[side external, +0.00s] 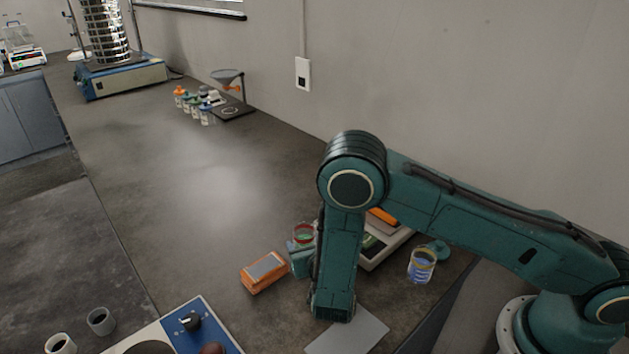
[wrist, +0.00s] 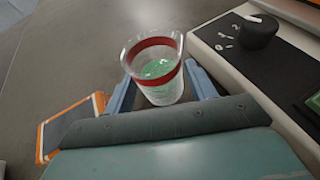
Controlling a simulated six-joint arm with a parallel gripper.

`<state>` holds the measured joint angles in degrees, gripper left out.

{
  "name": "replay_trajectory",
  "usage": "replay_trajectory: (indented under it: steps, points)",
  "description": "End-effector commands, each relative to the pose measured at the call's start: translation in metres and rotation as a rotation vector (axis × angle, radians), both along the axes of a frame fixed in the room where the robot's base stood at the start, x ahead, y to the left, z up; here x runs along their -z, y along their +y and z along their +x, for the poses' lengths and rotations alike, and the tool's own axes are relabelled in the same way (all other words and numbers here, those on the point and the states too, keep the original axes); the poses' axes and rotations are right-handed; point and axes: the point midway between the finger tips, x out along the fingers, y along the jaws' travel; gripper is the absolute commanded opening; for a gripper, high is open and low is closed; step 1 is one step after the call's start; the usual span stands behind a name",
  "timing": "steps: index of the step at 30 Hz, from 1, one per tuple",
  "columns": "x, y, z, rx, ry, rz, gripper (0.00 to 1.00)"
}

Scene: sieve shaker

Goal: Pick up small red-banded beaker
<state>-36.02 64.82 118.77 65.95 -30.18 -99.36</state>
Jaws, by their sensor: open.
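The small red-banded beaker (wrist: 153,70) is clear, with a red band near its rim and green contents or markings low inside. In the wrist view it stands upright between the two open fingers of my gripper (wrist: 160,92). I cannot tell whether either finger touches it. In the side external view the beaker (side external: 303,233) shows its red rim just left of my arm, with its lower part hidden by my gripper (side external: 301,262).
An orange box with a grey top (side external: 264,273) lies left of my gripper. A blue-and-white device (side external: 180,330) is at the front.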

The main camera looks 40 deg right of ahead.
Motion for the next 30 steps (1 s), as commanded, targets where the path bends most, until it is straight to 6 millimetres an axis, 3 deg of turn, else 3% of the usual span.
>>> replay_trajectory:
  steps: [6,20,21,26,30]
  points:
    - [0.0051,-0.0053,0.0118,0.0,0.0,0.0,0.56]
    - [0.0051,-0.0051,0.0119,-0.001,0.0,0.0,0.56]
    - [0.0052,-0.005,0.0118,-0.001,0.0,0.0,0.54]
    - [0.0051,-0.005,0.0118,-0.001,0.0,0.0,0.22]
    - [0.0048,-0.005,0.0119,-0.001,-0.001,0.0,0.2]
